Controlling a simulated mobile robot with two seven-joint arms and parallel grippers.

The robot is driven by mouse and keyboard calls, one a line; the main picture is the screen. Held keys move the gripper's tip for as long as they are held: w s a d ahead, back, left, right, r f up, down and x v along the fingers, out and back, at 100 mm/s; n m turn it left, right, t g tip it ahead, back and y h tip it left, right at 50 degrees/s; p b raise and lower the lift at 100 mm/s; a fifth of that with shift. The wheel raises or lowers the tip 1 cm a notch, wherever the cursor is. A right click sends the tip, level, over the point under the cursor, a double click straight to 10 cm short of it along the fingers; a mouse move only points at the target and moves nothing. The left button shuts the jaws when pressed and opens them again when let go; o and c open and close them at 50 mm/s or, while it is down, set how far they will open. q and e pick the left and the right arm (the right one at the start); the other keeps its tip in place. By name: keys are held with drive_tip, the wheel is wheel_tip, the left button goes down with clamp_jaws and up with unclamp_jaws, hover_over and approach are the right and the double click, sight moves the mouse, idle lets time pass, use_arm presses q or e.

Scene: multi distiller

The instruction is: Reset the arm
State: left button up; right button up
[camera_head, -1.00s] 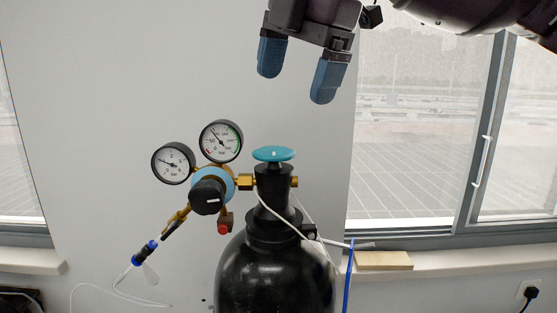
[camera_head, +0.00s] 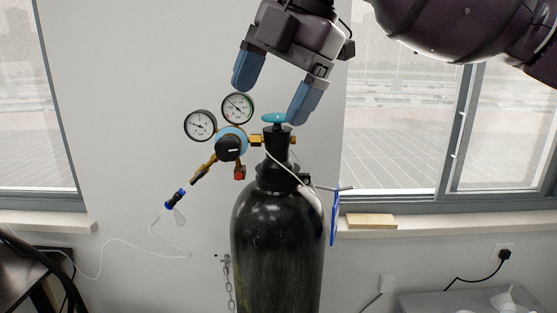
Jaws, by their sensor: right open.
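My right gripper (camera_head: 272,92) comes in from the upper right with its two blue fingertips spread and nothing between them. It hangs in front of and just above the gas cylinder's teal valve knob (camera_head: 274,118); one fingertip overlaps the knob's right edge in the picture, and I cannot tell whether they touch. The black gas cylinder (camera_head: 278,250) stands upright at the middle. A regulator with two round gauges (camera_head: 201,125) and a black knob (camera_head: 229,148) is fixed to the left of its valve. My left gripper is not in view.
A window (camera_head: 410,130) with a sill is behind on the right, and a wooden block (camera_head: 371,221) lies on the sill. A grey surface (camera_head: 455,304) is at the lower right. A thin white hose (camera_head: 125,243) runs to the left. A chain (camera_head: 229,285) hangs beside the cylinder.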

drive_tip(key=s+a+f+n+g+y, duration=0.2)
drive_tip(key=s+a+f+g+y, duration=0.35)
drive_tip(key=y, duration=0.75)
drive_tip(key=w+d+f+m+t+y, duration=0.1)
drive_tip(key=w+d+f+m+t, duration=0.3)
drive_tip(key=m+t, duration=0.5)
drive_tip(key=w+d+f+m+t+y, duration=0.1)
drive_tip(key=w+d+f+m+t, duration=0.5)
drive_tip(key=t, duration=0.5)
drive_tip(key=d+f+m+t+h, duration=0.4)
drive_tip(key=d+f+m+h, duration=0.6)
drive_tip(key=f+m+h, duration=0.4)
drive_tip(key=s+d+f+m+g+h, duration=0.1)
drive_tip(key=s+d+f+g+h, duration=0.5)
drive_tip(key=f, duration=0.4)
drive_tip(key=s+d+f+g, duration=0.45)
drive_tip(key=s+f, duration=0.25)
drive_tip(key=s, duration=0.4)
drive_tip(key=s+d+f+g, duration=0.45)
drive_tip(key=s+f, duration=0.25)
drive_tip(key=s, duration=0.5)
drive_tip(key=w+a+f+t, duration=0.1)
drive_tip(key=w+f+t, duration=0.6)
drive_tip(key=f, duration=0.3)
drive_tip(key=shift+w+f, duration=0.3)
drive_tip(key=shift+w, duration=0.05)
